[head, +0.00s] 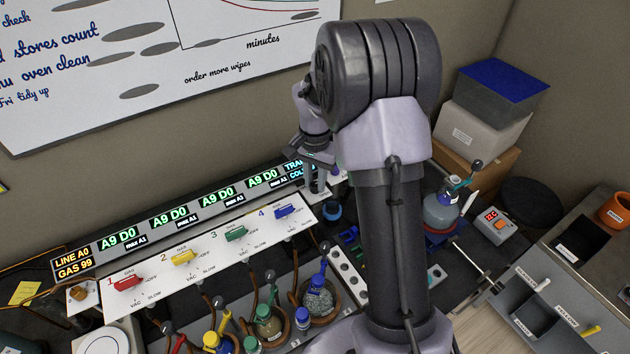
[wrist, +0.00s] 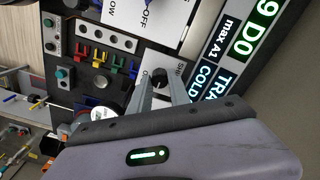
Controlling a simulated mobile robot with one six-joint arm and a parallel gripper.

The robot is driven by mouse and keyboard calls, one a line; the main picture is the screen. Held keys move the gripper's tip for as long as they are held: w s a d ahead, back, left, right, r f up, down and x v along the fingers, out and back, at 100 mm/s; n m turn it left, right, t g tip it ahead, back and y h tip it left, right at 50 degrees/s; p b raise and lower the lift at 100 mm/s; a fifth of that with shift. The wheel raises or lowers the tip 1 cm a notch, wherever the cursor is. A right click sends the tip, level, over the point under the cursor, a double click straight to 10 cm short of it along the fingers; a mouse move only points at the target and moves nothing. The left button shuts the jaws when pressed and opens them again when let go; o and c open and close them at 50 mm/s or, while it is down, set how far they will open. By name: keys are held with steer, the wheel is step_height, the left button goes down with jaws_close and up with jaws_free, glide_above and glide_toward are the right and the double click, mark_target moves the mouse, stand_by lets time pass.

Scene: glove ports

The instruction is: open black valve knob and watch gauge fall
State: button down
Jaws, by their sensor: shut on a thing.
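The black valve knob (wrist: 158,76) sits on a small white plate (wrist: 163,60) with printed lettering, partly covered, in the wrist view. My gripper (wrist: 160,88) has its two grey fingers on either side of the knob and is shut on it. In the head view my gripper (head: 316,182) is at the right end of the valve panel, and the knob is hidden there. A lit display reading "TRAP" and "COLD" in part (wrist: 210,82) is beside the plate.
The long white panel (head: 205,262) carries red (head: 128,282), yellow (head: 184,257), green (head: 236,233) and blue (head: 286,211) valve handles. Lit displays (head: 175,216) run behind it. Flasks with tubing (head: 318,300) stand in front. A glass flask (head: 440,210) stands right of my arm.

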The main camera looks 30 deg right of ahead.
stand_by(0.3)
steer(key=c, duration=1.2)
jaws_free()
